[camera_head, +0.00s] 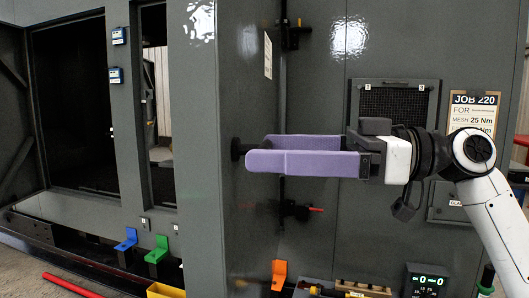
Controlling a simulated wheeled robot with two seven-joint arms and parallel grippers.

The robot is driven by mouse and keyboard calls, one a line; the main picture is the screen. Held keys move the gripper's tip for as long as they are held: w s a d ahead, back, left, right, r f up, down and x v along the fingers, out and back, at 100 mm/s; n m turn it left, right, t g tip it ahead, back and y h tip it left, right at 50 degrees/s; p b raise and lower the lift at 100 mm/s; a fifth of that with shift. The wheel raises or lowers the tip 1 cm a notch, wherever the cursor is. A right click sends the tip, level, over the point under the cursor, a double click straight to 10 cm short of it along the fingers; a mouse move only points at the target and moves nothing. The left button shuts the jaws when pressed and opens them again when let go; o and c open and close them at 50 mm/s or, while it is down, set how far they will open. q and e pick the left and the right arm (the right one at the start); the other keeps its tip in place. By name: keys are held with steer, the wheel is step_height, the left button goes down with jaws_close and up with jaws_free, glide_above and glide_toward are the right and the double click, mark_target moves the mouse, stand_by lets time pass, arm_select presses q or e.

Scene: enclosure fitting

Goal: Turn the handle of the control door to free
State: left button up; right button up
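A black handle (237,149) sticks out from a tall grey door panel (250,90) in the middle of the view. I cannot tell the angle of its grip, since the gripper covers part of it. My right gripper (256,150), with long purple fingers, reaches in from the right at the handle's height. Its fingers are spread apart, with their tips at the handle, one on the far side and one on the near side. Whether they touch it is unclear. My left gripper is not in view.
Black latches with red ends (292,209) sit on the grey wall behind. A mesh vent (393,105) and a job sheet (473,112) are at right. Blue (126,240), green (157,250) and orange (279,273) brackets stand low. A red bar (70,285) lies at lower left.

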steer(key=s+d+b, duration=0.1)
steer(key=d, duration=0.7)
steer(key=shift+a, duration=0.1)
